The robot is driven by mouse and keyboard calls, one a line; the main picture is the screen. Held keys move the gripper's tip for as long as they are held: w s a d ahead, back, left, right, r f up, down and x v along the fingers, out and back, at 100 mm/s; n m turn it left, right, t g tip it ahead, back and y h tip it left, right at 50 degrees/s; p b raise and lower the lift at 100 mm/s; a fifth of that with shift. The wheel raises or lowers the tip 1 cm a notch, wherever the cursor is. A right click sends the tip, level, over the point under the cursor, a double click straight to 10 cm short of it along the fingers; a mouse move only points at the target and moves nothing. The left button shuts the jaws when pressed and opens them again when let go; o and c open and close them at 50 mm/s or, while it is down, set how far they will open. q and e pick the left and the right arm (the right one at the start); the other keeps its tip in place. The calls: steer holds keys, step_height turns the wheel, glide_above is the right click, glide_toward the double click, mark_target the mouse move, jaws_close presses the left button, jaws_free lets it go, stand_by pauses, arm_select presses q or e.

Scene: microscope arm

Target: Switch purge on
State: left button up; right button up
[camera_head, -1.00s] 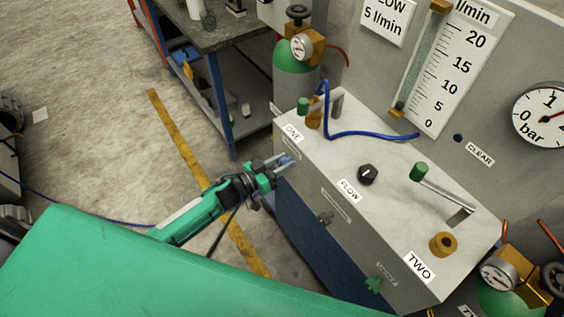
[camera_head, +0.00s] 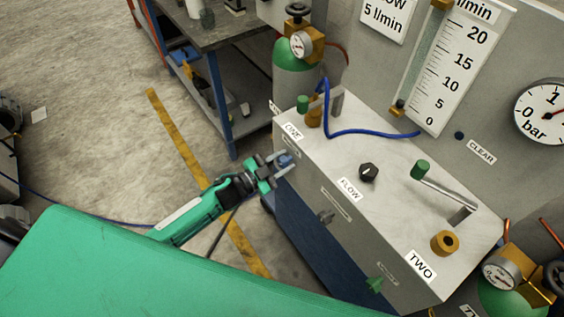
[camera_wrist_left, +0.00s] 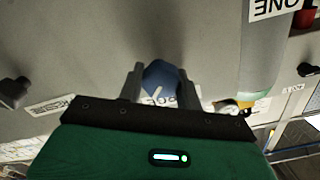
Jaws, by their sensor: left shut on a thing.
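A blue knob (camera_head: 286,160) sits on the front face of the grey cabinet (camera_head: 345,215), below the ONE label (camera_head: 293,131). My left gripper (camera_head: 282,161) is at this knob, with its fingers on either side of it. In the left wrist view the blue knob (camera_wrist_left: 160,78) lies between the two fingers (camera_wrist_left: 160,88), which are shut on it. A white label behind the knob is mostly covered, so its words cannot be read. My right gripper is in neither view.
On the cabinet top are a black FLOW knob (camera_head: 368,172), a green-tipped lever (camera_head: 420,169) by TWO, and a blue hose (camera_head: 375,133). A dark handle (camera_head: 326,216) and a green knob (camera_head: 375,285) project from the front.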

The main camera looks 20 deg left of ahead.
arm_select(q)
steer(key=m+b, duration=0.1)
steer(key=m, duration=0.2)
steer(key=shift+f+m, duration=0.1)
steer(key=shift+m, duration=0.3)
steer(key=m+b, duration=0.1)
steer(key=m, duration=0.2)
steer(key=shift+m+b, duration=0.4)
steer(key=shift+m, duration=0.9)
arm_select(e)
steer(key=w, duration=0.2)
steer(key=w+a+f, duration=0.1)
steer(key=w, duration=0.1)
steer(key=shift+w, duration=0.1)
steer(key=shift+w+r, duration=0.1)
